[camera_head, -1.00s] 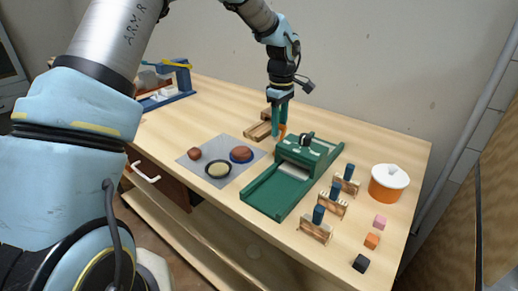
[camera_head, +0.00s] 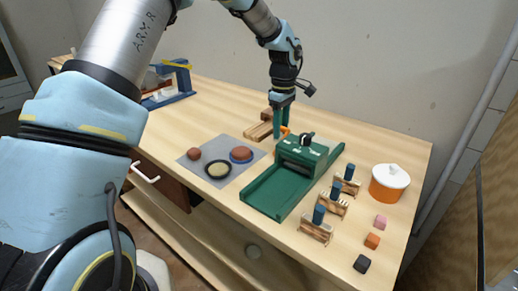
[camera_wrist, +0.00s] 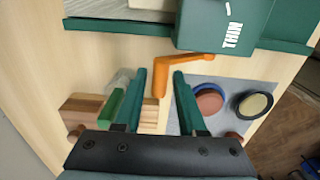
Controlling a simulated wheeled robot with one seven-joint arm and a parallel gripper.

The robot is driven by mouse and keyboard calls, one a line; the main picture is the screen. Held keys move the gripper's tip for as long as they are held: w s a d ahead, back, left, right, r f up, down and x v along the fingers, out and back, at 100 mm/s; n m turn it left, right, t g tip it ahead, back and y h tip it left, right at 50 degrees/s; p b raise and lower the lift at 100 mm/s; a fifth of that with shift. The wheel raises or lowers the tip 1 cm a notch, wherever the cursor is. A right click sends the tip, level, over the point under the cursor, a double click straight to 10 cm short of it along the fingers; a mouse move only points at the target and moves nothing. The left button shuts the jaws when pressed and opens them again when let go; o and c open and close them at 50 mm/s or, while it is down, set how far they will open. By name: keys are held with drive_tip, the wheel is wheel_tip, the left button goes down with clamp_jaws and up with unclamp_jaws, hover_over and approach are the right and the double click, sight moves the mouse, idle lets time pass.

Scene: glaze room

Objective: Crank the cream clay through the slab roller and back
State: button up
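The green slab roller (camera_head: 262,193) stands on the table; its housing is marked THIN in the wrist view (camera_wrist: 225,25). Its orange crank handle (camera_wrist: 162,60) sticks out on the side facing my gripper. My gripper (camera_wrist: 160,75) is open, its green fingers either side of the handle's grip with small gaps showing. In the head view it (camera_head: 282,132) reaches down beside the roller. The front bed is bare. A pale slab, probably the cream clay (camera_wrist: 150,4), shows at the wrist view's top edge, on the bed behind the housing; most of it is cut off.
A grey mat (camera_head: 191,164) left of the roller holds a brown lump, a reddish disc on blue and a cream disc in a dark ring. Wooden blocks (camera_head: 255,133) lie behind my gripper. Stands with blue tops, small cubes and a white-orange pot (camera_head: 388,190) are at right.

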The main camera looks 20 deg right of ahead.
drive_tip(key=shift+s+a+r, duration=0.35)
drive_tip(key=shift+a, duration=0.35)
drive_tip(key=shift+s+a+r, duration=0.35)
drive_tip(key=shift+a, duration=0.3)
drive_tip(key=shift+r, duration=0.1)
drive_tip(key=shift+s+a+r, duration=0.25)
drive_tip(key=shift+s+a, duration=0.05)
drive_tip(key=shift+a, duration=0.2)
drive_tip(key=shift+s+a+r, duration=0.2)
drive_tip(key=shift+s+a, duration=0.1)
drive_tip(key=shift+a, duration=0.3)
drive_tip(key=shift+s+a, duration=0.35)
drive_tip(key=shift+a, duration=0.25)
drive_tip(key=shift+s+a, duration=0.35)
drive_tip(key=shift+a, duration=0.25)
